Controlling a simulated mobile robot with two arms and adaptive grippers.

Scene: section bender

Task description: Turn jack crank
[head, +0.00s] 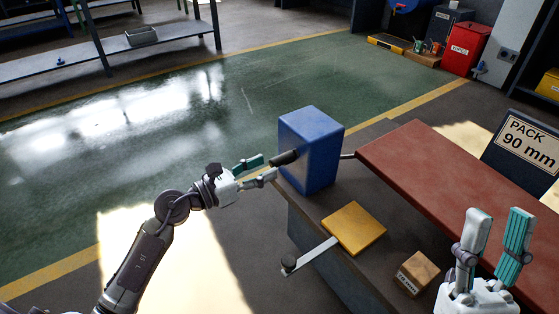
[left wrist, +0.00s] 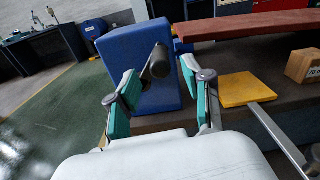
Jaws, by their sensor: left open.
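A blue upright block (head: 312,150) stands at the table's left end. My left gripper (head: 262,167) is open just left of the handle. In the left wrist view, the black handle (left wrist: 157,63) appears between the open fingers of my left gripper (left wrist: 159,78), beyond or at their tips; I cannot tell if they touch. My right gripper (head: 500,228) is upright, fingers apart and empty, at the lower right.
A yellow plate (head: 354,228) and a flat metal lever with a dark knob (head: 289,263) are on the dark table. A small wooden block (head: 416,272) lies nearby. A long red slab (head: 440,173) extends right, by a "PACK 90 mm" sign (head: 530,145). Green floor lies open left.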

